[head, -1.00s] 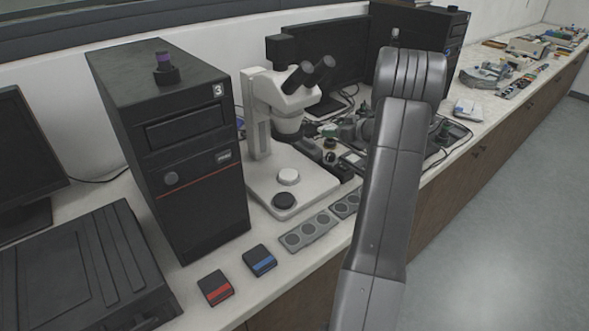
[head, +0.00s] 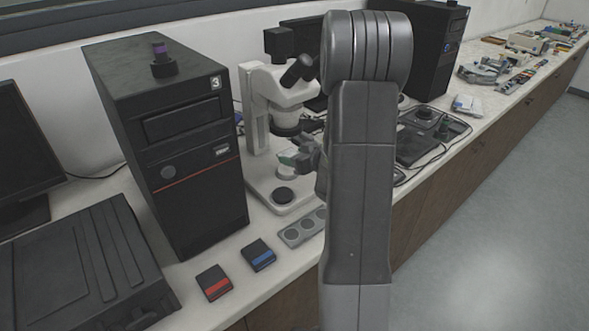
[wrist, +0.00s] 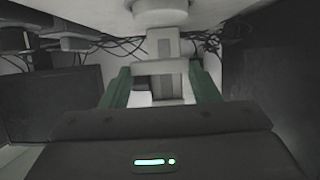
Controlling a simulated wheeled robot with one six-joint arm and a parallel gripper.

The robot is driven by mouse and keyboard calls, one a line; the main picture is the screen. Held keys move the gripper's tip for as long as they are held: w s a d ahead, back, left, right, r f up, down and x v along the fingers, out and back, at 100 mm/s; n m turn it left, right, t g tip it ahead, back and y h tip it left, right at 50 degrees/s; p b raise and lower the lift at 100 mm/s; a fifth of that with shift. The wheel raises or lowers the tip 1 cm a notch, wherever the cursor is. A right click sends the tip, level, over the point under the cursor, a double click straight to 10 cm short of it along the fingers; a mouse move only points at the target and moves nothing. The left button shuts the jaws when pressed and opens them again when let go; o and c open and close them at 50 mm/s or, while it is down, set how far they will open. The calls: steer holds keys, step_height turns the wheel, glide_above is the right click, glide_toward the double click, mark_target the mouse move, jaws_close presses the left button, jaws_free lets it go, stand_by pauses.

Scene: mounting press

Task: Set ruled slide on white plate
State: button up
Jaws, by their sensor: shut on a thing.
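My gripper (head: 297,158) is over the base of the white microscope, below its objective. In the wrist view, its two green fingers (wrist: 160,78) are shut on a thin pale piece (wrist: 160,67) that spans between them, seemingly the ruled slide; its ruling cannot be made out. The white plate (head: 287,171) is a round disc on the microscope base, partly hidden below the gripper in the head view. The held slide appears above the plate, apart from it.
The microscope (head: 258,110) rises close behind the gripper, its objective overhead. A black computer tower (head: 190,160) stands to the left. A grey tray with round wells (head: 295,233) and red (head: 214,283) and blue (head: 258,255) boxes lie along the front edge.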

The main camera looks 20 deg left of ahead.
mark_target(294, 179)
step_height(294, 179, down, 4)
steer(key=shift+s+r, duration=0.1)
steer(key=shift+r, duration=0.05)
steer(key=shift+s+f, duration=0.2)
steer(key=shift+s, duration=0.05)
steer(key=shift+f, duration=0.15)
steer(key=o, duration=1)
steer(key=shift+o, duration=0.2)
steer(key=shift+r, duration=0.3)
steer(key=v, duration=1.1)
steer(key=shift+d, duration=0.4)
